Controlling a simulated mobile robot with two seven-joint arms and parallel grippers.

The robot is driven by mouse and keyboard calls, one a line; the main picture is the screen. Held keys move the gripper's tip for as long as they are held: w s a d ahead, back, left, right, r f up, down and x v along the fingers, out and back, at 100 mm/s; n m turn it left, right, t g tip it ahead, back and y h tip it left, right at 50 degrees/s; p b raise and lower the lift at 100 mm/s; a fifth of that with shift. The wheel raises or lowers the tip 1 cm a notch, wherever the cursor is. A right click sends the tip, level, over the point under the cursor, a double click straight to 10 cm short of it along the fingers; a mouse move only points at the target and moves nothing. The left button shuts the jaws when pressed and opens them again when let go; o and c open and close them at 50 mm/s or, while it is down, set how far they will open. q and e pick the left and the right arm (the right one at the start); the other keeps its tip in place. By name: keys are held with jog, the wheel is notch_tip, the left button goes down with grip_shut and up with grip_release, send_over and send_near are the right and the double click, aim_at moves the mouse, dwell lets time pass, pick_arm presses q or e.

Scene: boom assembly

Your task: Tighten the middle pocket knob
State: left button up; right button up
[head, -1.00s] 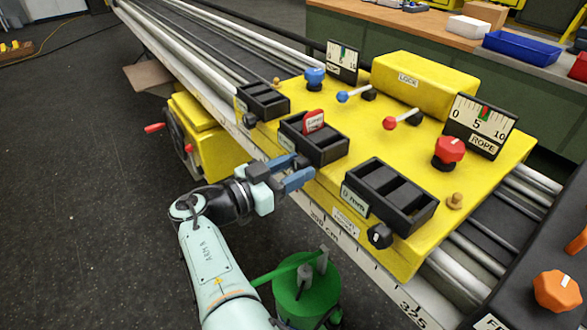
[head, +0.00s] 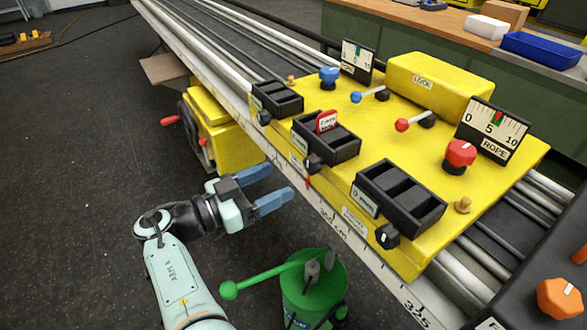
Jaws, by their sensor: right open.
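The middle pocket (head: 345,146) is a black open box on the yellow carriage (head: 385,130), with a red tag (head: 326,121) standing in it. Its black knob (head: 313,163) sticks out from the front face, low and near the middle. My right gripper (head: 282,184) is open, with two blue fingers pointing right toward the carriage. It is empty and apart from the knob, a little to its left and lower in the picture. My left gripper is not in view.
Similar black pockets sit to the left (head: 279,98) and right (head: 402,198), with knobs (head: 264,117) and (head: 388,236). A ruled rail (head: 335,225) runs below the carriage. A green drum (head: 313,285) with a lever stands near my arm.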

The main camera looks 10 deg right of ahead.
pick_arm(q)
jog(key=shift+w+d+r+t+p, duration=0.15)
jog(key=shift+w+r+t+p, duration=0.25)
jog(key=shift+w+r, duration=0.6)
pick_arm(e)
jog(key=v, duration=0.5)
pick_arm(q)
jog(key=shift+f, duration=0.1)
